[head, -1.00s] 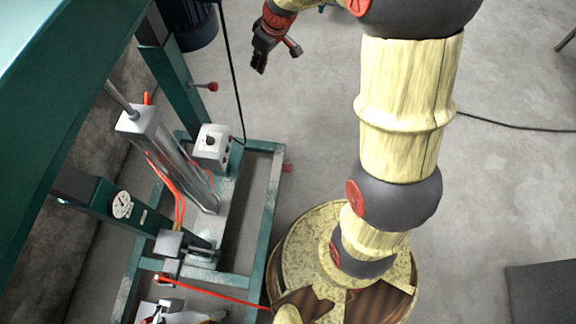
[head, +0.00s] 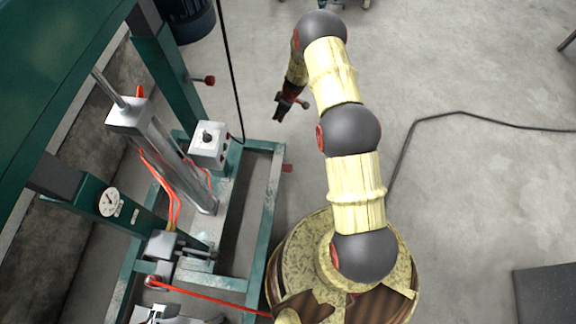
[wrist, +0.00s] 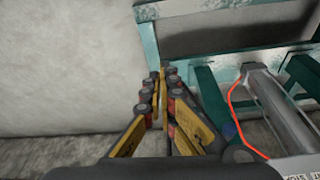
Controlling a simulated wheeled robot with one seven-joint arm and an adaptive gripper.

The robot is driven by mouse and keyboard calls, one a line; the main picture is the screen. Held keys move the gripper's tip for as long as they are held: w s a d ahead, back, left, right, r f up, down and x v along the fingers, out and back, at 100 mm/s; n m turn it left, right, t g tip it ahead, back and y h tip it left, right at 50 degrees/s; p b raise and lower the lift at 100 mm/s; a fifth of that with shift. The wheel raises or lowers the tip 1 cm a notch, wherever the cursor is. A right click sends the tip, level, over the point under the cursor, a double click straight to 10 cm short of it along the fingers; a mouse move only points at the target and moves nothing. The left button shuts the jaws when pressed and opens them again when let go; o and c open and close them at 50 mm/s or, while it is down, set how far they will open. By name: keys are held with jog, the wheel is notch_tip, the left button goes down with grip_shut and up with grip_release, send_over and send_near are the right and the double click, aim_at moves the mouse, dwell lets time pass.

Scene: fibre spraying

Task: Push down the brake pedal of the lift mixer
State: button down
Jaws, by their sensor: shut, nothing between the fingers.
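The lift mixer (head: 264,215) is a teal frame with a grey cylinder at the left of the head view. A small red piece (head: 287,168), which looks like its brake pedal, sticks out from the frame's right side. I cannot be sure that it is the pedal. My gripper (head: 278,117) is shut and empty, above the floor and up the picture from this red piece, apart from it. In the wrist view my gripper (wrist: 160,74) points toward the teal frame (wrist: 215,18). I cannot make out the red piece there.
A white control box (head: 209,145) and a red-knobbed lever (head: 207,80) are on the mixer. A black cable (head: 228,62) hangs near my gripper. A red hose (head: 215,299) runs low across the frame. The floor at the right is mostly clear, with a dark cable (head: 470,113).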

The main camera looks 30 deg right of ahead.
jog(key=n+b, duration=0.2)
send_over(287, 167)
jog(key=d, duration=0.2)
notch_tip(287, 167, down, 23)
jog(key=shift+s+a+g, duration=0.15)
jog(key=shift+s+g, duration=0.25)
jog(key=shift+s, duration=0.05)
jog(key=shift+r, duration=0.1)
jog(key=b+x, duration=0.2)
jog(key=x, duration=0.2)
jog(key=b+x, duration=0.2)
jog(key=x, duration=0.2)
jog(key=d+b+x, duration=0.1)
jog(key=b+x, duration=0.1)
jog(key=x, duration=0.2)
jog(key=shift+s+f, duration=0.35)
jog(key=shift+f, duration=0.1)
jog(key=shift+d+f+b, duration=0.1)
jog(key=shift+f+b, duration=0.25)
jog(key=shift+f, duration=0.2)
jog(key=shift+s+d+p, duration=0.1)
jog(key=shift+p, duration=0.5)
